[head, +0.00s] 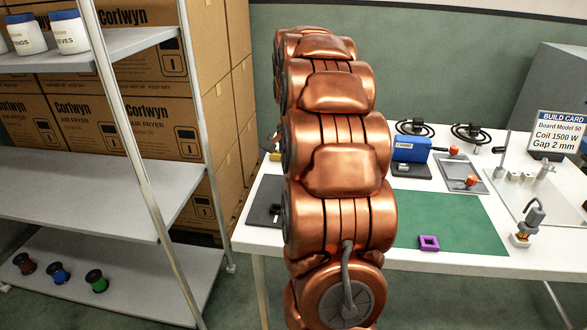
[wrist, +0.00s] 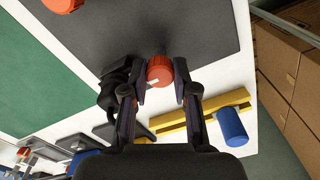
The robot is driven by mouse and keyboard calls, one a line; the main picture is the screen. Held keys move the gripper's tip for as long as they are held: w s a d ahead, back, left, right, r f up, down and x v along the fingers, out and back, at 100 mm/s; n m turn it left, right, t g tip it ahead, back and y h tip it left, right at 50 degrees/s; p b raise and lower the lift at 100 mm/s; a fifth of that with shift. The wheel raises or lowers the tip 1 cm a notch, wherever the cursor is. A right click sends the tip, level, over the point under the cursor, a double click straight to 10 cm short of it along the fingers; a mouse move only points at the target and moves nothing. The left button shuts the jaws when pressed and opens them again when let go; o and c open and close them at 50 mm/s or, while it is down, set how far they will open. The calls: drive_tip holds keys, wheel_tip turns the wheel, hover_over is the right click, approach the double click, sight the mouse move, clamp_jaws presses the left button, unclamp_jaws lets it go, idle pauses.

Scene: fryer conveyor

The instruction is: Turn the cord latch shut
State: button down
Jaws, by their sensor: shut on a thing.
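In the wrist view an orange knob (wrist: 160,72) with a white mark sits at the edge of a dark grey mat, beside a black clamp-like part (wrist: 115,85). It looks like the cord latch. My gripper (wrist: 161,82) has its two fingers on either side of the knob, shut on it. In the head view my copper arm covers the gripper and the knob. Part of the dark mat (head: 262,195) shows left of the arm.
A green mat (head: 455,222) with a purple square ring (head: 429,243) lies right of my arm. A yellow bar (wrist: 215,115) and a blue cylinder (wrist: 231,126) lie near the gripper. A blue box (head: 410,149) stands behind. Shelves (head: 90,190) and cartons (head: 130,110) stand left.

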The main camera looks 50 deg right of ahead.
idle(0.3)
drive_tip(key=c, duration=0.9)
unclamp_jaws()
drive_tip(key=shift+r, duration=6)
